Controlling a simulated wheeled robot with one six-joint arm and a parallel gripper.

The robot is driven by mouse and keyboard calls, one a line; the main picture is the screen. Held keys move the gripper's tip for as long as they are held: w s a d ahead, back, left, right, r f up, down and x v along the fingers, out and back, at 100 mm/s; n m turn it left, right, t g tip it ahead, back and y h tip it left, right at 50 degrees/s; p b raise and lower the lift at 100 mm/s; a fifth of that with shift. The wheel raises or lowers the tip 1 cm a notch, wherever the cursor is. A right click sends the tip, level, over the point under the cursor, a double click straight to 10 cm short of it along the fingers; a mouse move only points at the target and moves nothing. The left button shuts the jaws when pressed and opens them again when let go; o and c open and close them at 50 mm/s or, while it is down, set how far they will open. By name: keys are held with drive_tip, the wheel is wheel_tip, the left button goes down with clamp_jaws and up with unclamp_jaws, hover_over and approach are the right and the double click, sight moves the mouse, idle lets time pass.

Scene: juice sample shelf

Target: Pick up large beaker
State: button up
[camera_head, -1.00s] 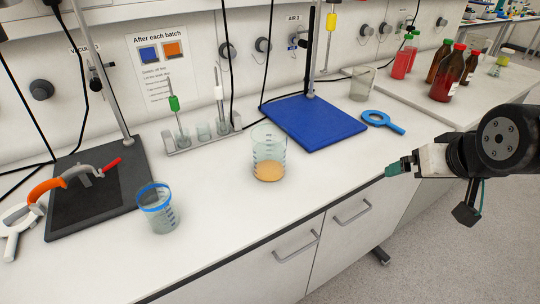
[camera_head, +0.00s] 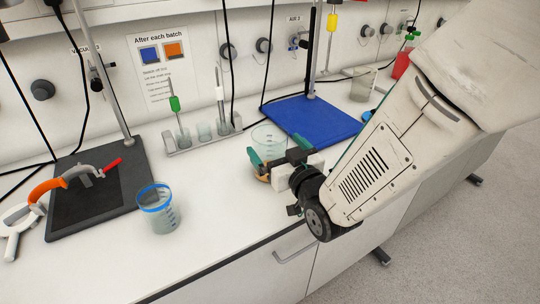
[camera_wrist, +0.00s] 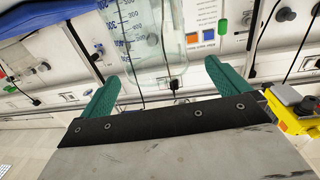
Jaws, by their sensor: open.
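In the wrist view the beaker's clear wall with blue graduations (camera_wrist: 140,40) shows ahead, between the two open green fingertips of my gripper (camera_wrist: 165,80). Whether a finger touches the glass I cannot tell.
A smaller beaker with a blue rim band (camera_head: 158,212) stands at the left front. A rack with glassware (camera_head: 200,142) and a blue mat (camera_head: 325,125) lie behind. A black stand base (camera_head: 88,195) holds an orange-handled clamp. Another beaker (camera_head: 362,85) stands at the back right.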

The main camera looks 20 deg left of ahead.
sight(262, 126)
drive_tip(key=x, duration=0.5)
drive_tip(key=shift+w, duration=0.35)
drive_tip(key=shift+d, duration=0.1)
drive_tip(key=shift+c, duration=0.3)
drive_tip(key=c, duration=1.8)
drive_tip(key=shift+o, duration=0.2)
drive_tip(key=shift+r, duration=0.15)
